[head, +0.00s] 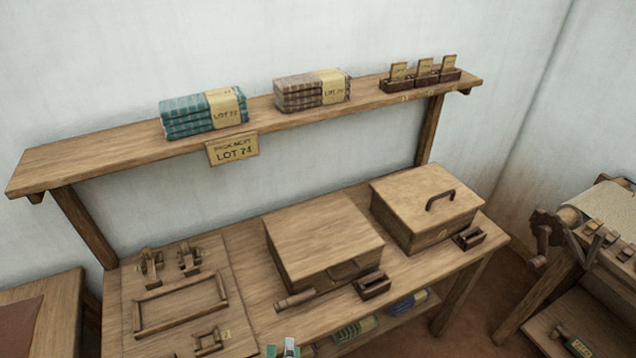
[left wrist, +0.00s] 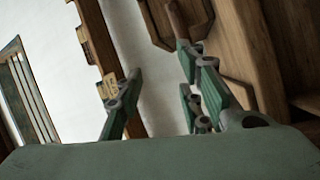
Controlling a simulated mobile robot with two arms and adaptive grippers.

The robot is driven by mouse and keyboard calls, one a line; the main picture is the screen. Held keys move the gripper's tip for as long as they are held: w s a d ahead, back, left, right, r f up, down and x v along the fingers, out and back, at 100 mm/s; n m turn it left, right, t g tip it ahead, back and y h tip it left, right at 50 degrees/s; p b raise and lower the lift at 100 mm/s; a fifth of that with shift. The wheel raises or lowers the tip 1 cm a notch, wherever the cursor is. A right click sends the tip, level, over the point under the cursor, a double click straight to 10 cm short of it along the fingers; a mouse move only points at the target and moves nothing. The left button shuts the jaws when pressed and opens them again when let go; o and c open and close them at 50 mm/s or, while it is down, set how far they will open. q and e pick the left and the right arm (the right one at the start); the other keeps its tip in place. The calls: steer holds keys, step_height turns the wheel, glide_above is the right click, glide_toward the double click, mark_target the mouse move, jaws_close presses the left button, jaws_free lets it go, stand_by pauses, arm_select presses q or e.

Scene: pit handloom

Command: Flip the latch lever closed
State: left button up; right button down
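A wooden lever with a round grip (head: 295,299) sticks out to the left at the front of the closed, flat-lidded box (head: 325,235) in the middle of the bench. I take it for the latch lever; its pivot is hard to make out. My left gripper (head: 282,348) shows only its tips at the bottom edge of the head view, below and apart from the lever. In the left wrist view its fingers (left wrist: 158,60) stand apart with nothing between them. A brown rod (left wrist: 174,18), probably the lever grip, shows beyond the right finger's tip. My right gripper is not seen.
A second box (head: 425,205) with a dark handle stands to the right. Small wooden holders (head: 373,286) sit in front of the boxes. A board with a wooden frame (head: 180,304) lies at left. A shelf (head: 120,158) with cloth stacks runs above the bench.

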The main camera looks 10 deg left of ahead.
arm_select(q)
step_height(320, 180, down, 16)
steer(key=s+d+f+m+g+h+b, duration=0.15)
steer(key=m+g+h, duration=0.3)
steer(key=m, duration=0.45)
steer(key=s+a+f+m+g+b, duration=0.1)
steer(key=s+a+f+m+g, duration=0.2)
steer(key=s+f, duration=0.4)
steer(key=s+a+f+m+g, duration=0.3)
steer(key=s+f, duration=0.4)
steer(key=f, duration=0.5)
steer(key=shift+s+m+g+b, duration=0.35)
steer(key=shift+m+g, duration=0.15)
steer(key=shift+g, duration=0.55)
steer(key=s+a+f+m+g, duration=0.1)
steer(key=s+a+f, duration=0.1)
steer(key=s, duration=0.2)
steer(key=s+a+f+m+g+y, duration=0.1)
steer(key=s+a+f+g, duration=0.1)
steer(key=s, duration=0.2)
steer(key=s+a+f+g, duration=0.2)
steer(key=s+a, duration=0.1)
steer(key=s, duration=0.1)
steer(key=shift+s+m+y+b, duration=0.2)
steer(key=shift+m+y+b, duration=0.05)
steer(key=shift+m+b, duration=0.15)
steer(key=shift+s+a, duration=0.1)
